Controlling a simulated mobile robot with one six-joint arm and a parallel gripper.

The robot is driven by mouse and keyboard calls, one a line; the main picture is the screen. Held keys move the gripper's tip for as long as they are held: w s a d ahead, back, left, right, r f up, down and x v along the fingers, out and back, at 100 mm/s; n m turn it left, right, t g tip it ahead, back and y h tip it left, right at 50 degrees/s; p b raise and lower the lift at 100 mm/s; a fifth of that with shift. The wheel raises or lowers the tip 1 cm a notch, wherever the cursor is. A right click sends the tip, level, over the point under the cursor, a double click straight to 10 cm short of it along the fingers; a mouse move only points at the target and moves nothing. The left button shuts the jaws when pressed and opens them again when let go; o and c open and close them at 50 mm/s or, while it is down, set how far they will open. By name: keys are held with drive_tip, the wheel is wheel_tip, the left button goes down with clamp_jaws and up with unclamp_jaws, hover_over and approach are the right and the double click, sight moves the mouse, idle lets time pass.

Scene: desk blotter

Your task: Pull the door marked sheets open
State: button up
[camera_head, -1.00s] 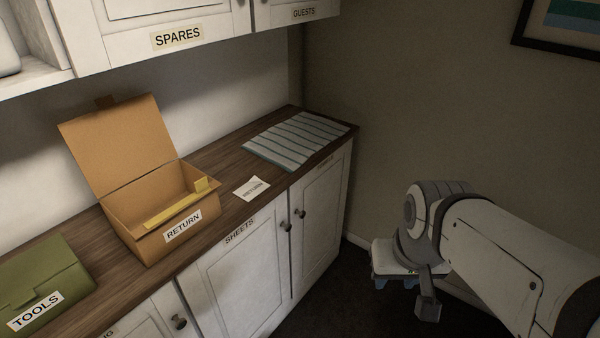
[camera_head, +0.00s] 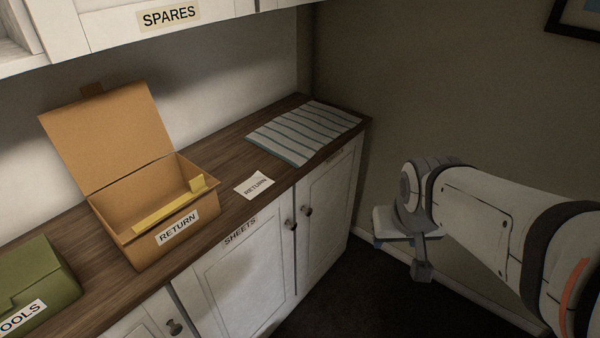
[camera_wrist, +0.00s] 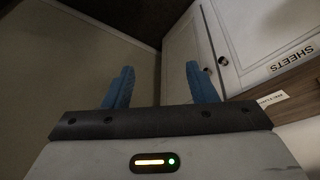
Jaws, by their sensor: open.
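The white door marked SHEETS (camera_head: 240,290) is closed below the wooden counter in the head view. Its round dark knob (camera_head: 290,223) is near its upper right edge. The door (camera_wrist: 262,28) also shows at the right of the wrist view, with its knob (camera_wrist: 223,61) and its label (camera_wrist: 293,58) tilted. My gripper (camera_head: 392,243) is to the right of the door and apart from it. In the wrist view its two blue fingers (camera_wrist: 159,68) are spread and empty, and neither touches a knob.
A second closed door (camera_head: 325,215) with its own knob (camera_head: 307,210) adjoins on the right. The counter holds an open RETURN box (camera_head: 140,254), a RETURN card (camera_head: 254,186), a striped cloth (camera_head: 305,132) and a green box (camera_head: 40,278). Dark floor (camera_head: 350,290) is clear before the doors.

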drive_tip(key=w+f+n+t+b, duration=0.1)
drive_tip(key=w+f+t+b, duration=0.15)
drive_tip(key=w+f, duration=0.4)
drive_tip(key=w+f+t+b, duration=0.2)
drive_tip(key=w+f+b, duration=0.2)
drive_tip(key=w, duration=0.5)
drive_tip(key=n+t+y+b, duration=0.4)
drive_tip(key=y+b, duration=0.4)
drive_tip(key=b, duration=0.3)
approach(295, 227)
drive_tip(key=w+d+r, duration=0.4)
drive_tip(key=w+d, duration=0.1)
drive_tip(key=d, duration=0.2)
drive_tip(key=a+f+n+g+y+b, duration=0.2)
drive_tip(key=a+f+y+b, duration=0.3)
drive_tip(key=a+f+y, duration=0.15)
drive_tip(key=x, duration=0.6)
drive_tip(key=shift+s+a+b, duration=0.15)
drive_tip(key=shift+a+b, duration=0.25)
drive_tip(key=shift+a, duration=0.05)
clamp_jaws()
